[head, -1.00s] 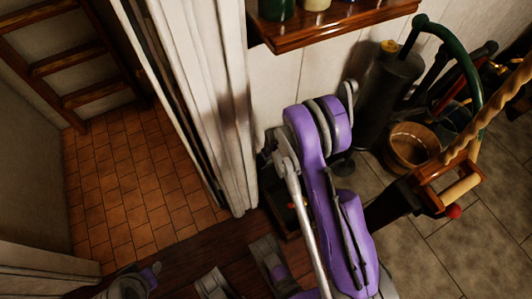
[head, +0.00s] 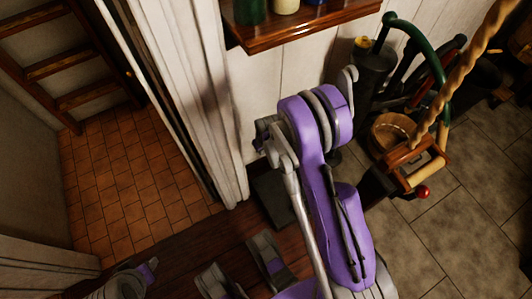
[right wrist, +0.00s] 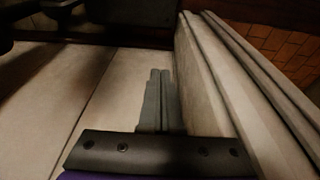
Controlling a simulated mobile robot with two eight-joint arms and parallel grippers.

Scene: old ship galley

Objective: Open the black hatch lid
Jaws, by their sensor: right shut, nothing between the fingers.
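A dark, flat, square panel (head: 272,200) sits low by the wall, right of the white post's foot, and seems to be the black hatch lid. It looks flat, but I cannot tell whether it is shut. My purple right arm covers the area to its right. My right gripper (head: 262,148) is beside the post, above the panel in the head view. In the right wrist view its two grey fingers (right wrist: 160,75) are together and empty, next to the pale wall. They show no clear contact with the lid.
The white post (head: 195,100) stands close to the gripper, with an orange tiled floor (head: 130,185) and ladder beyond. A wooden shelf (head: 300,30) juts from the wall above. A wooden bucket (head: 392,132) and a wooden block on a rope (head: 420,168) are at right.

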